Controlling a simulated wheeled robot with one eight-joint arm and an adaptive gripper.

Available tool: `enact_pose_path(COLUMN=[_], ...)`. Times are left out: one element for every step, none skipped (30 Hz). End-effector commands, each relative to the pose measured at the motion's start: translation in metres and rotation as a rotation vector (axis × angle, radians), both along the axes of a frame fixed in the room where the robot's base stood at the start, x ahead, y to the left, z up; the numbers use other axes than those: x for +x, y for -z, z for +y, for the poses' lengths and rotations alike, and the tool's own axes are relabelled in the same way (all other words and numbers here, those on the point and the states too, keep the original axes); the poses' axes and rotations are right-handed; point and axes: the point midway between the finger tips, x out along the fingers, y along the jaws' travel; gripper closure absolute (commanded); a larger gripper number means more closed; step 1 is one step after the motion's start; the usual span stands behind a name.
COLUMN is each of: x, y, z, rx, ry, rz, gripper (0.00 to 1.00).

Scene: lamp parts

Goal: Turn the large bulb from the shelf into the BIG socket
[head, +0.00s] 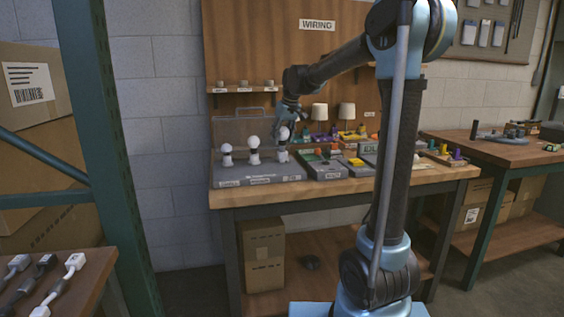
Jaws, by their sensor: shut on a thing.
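A grey socket board (262,178) stands at the left of the bench, with three white bulbs in a row on it. The left bulb (227,149) and the middle bulb (253,142) stand upright. The large bulb (282,134) is at the right end, over the right-hand socket (282,156). My gripper (284,124) reaches down from above and is shut on the large bulb, partly covering its top. Whether the bulb's base is fully seated in the socket is too small to tell. The labels on the board's front are hard to read.
The small wall shelf (244,90) carries three short grey holders with no bulbs showing. Two small lamps (320,112) and trays of coloured parts (325,165) stand right of the board. A grey case (232,130) stands behind it. My arm blocks part of the bench.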

Motion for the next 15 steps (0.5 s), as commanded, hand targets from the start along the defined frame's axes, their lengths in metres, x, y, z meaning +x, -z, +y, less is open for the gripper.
enact_pose_path(x=[0.0001,0.0001,0.0001,0.0001,0.0001,0.0001,0.0001,0.0001,0.0,0.0,0.0,0.0,0.0,0.0,0.0], y=[0.0007,0.0012,0.0017,0.0022,0.0027,0.0032,0.0038,0.0042,0.0048,0.0052,0.0056,0.0063,0.0068,0.0072,0.0077], z=[0.0,-0.0001,-0.0001,-0.0001,-0.0001,-0.0001,-0.0001,-0.0001,-0.0002,-0.0002,-0.0002,-0.0002,-0.0002,-0.0002,-0.0002], rx=[0.0,0.0,0.0,0.0,0.0,0.0,0.0,0.0,0.0,0.0,0.0,0.0,0.0,0.0,0.0], ry=[0.0,0.0,0.0,0.0,0.0,0.0,0.0,0.0,0.0,0.0,0.0,0.0,0.0,0.0,0.0], rz=[0.0,0.0,0.0,0.0,0.0,0.0,0.0,0.0,0.0,0.0,0.0,0.0,0.0,0.0,0.0], gripper=[0.73,0.73,0.73,0.73,0.73,0.73,0.73,0.73,0.73,0.73,0.73,0.73,0.73,0.73,0.73])
